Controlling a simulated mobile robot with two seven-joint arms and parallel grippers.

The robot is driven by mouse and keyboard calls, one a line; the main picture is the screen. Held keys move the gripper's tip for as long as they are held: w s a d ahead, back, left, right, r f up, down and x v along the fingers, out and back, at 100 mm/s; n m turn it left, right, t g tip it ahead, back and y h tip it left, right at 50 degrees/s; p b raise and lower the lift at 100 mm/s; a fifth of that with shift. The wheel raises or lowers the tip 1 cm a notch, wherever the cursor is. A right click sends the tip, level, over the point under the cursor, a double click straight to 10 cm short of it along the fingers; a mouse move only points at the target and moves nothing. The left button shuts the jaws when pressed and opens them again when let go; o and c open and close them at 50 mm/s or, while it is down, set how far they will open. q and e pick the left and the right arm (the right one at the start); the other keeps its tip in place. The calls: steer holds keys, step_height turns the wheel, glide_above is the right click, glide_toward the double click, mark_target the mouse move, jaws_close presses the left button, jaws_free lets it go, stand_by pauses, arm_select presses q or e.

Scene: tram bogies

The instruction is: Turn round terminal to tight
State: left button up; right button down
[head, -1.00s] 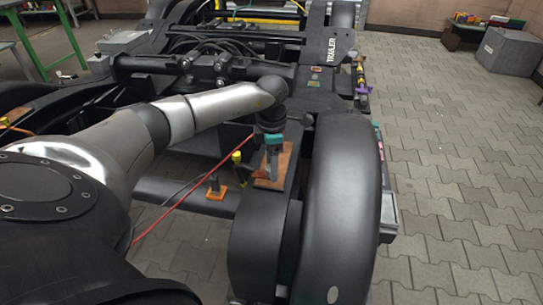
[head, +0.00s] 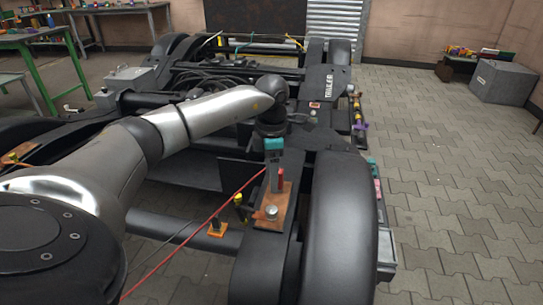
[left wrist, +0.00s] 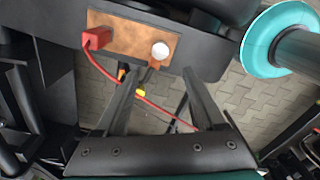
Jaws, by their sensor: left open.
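A copper-brown plate (head: 264,222) lies on the dark bogie frame, left of the nearest large black wheel. The round silver terminal (head: 271,211) stands on it; in the left wrist view the round terminal (left wrist: 160,50) is near the plate's right end. A red block (head: 281,177) with a red cable sits at the plate's other end. My left gripper (head: 274,186) is over the far part of the plate. In the left wrist view its fingers (left wrist: 161,72) are apart and empty, with the terminal beyond their tips. My right gripper is not seen.
The large black wheel (head: 342,225) rises close to the right of the plate. A red cable (head: 190,243) runs down-left from the plate, past an orange block (head: 217,229). Open paved floor (head: 455,200) lies to the right, with a grey box (head: 503,82) at the back.

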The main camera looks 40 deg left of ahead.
arm_select(q)
steer(key=shift+r+p, duration=0.5)
steer(key=shift+r, duration=1.45)
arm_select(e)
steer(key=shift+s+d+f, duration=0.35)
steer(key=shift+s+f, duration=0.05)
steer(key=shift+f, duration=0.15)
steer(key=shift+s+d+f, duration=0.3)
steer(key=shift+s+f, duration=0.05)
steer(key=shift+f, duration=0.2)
arm_select(q)
steer(key=shift+d+f, duration=0.1)
